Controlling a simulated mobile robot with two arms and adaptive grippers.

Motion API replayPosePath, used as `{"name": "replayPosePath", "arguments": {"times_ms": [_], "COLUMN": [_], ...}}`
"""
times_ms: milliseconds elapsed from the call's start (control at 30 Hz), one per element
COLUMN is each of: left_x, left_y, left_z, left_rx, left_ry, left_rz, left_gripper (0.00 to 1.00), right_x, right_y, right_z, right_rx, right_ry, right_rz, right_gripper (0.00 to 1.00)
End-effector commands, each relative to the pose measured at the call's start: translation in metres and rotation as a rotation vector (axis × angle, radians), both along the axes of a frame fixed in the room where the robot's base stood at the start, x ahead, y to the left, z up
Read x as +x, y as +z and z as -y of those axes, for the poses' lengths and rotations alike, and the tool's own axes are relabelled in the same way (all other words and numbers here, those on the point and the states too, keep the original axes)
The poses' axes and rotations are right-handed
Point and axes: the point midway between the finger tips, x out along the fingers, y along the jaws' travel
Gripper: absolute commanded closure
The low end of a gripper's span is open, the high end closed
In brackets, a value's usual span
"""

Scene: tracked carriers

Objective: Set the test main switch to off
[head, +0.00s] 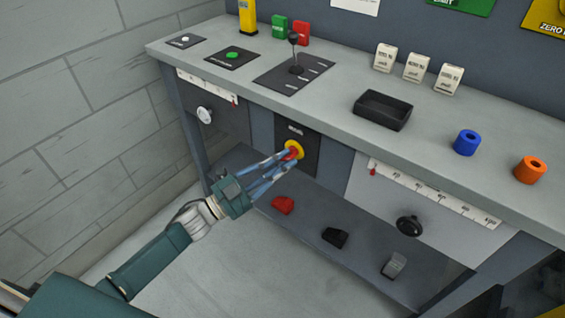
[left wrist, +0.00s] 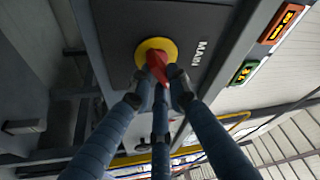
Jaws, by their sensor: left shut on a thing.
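The main switch is a red handle (head: 293,152) on a yellow disc (head: 296,147), set in a dark panel (head: 312,150) under the bench top. In the left wrist view, the yellow disc (left wrist: 144,50) and red handle (left wrist: 157,64) sit beside the word MAIN. My left gripper (head: 287,158) reaches up to the switch from the lower left. Its blue-grey fingers (left wrist: 159,90) are shut on the red handle and hide part of it. I cannot read an on or off mark. My right gripper is not in view.
The bench top (head: 350,115) holds a lever plate (head: 285,80), a black tray (head: 383,110), and blue (head: 467,142) and orange (head: 530,169) rings. A white knob (head: 204,115) and black knob (head: 409,226) flank the panel. The lower shelf holds red (head: 283,205), black (head: 335,237) and grey (head: 393,264) pieces.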

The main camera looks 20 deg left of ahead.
Motion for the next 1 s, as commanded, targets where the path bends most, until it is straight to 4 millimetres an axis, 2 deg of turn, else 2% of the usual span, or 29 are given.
{"name": "replayPosePath", "arguments": {"times_ms": [433, 1000], "left_x": [-0.001, -0.002], "left_y": [0.0, 0.001], "left_z": [0.002, 0.004], "left_rx": [-0.401, -0.807], "left_ry": [0.001, 0.001], "left_rz": [-0.149, -0.297], "left_gripper": [1.0, 1.0], "right_x": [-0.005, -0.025], "right_y": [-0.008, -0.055], "right_z": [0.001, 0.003], "right_rx": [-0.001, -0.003], "right_ry": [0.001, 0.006], "right_rz": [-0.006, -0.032], "right_gripper": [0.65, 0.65]}}
